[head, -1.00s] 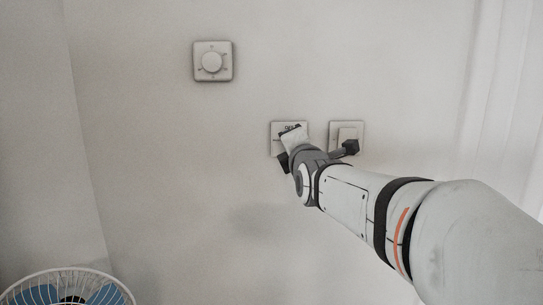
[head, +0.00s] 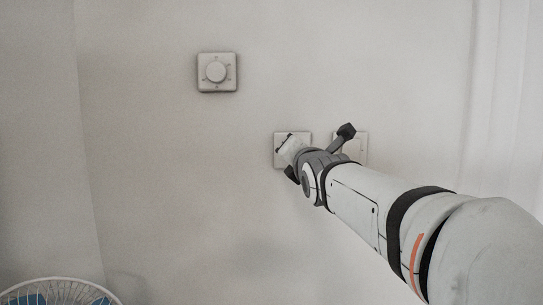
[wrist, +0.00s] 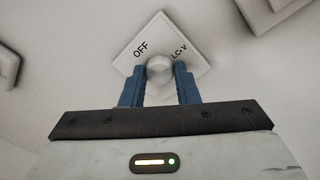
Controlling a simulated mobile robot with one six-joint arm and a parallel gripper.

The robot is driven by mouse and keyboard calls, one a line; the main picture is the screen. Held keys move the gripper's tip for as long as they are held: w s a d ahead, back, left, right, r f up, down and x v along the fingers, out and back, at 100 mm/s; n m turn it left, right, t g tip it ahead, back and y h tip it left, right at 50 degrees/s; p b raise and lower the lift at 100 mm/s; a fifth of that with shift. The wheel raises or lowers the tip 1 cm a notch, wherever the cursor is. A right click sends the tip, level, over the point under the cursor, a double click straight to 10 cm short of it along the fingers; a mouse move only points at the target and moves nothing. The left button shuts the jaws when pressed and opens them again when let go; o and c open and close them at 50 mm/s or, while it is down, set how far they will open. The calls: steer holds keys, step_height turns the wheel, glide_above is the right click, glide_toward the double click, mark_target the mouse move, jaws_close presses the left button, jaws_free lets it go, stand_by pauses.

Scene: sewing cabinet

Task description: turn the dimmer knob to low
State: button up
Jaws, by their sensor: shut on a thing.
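The dimmer knob (wrist: 159,66) is a small, round, pale knob on a square white wall plate (wrist: 151,33). The plate looks tilted in the wrist view, with "OFF" to the upper left of the knob and a second label, partly legible, to the right. My gripper (wrist: 160,75) is shut on the knob, one blue finger on each side. I cannot make out a pointer mark on the knob. In the head view the same plate (head: 306,137) is partly covered by my gripper (head: 289,151), and the knob is hidden.
A switch plate (head: 361,148) is just right of the dimmer, partly behind my wrist. Another square plate with a round dial (head: 216,72) is higher up to the left. A fan (head: 60,286) stands at the lower left. The wall between is bare.

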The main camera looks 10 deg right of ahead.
steer(key=o, duration=1)
steer(key=shift+c, duration=0.2)
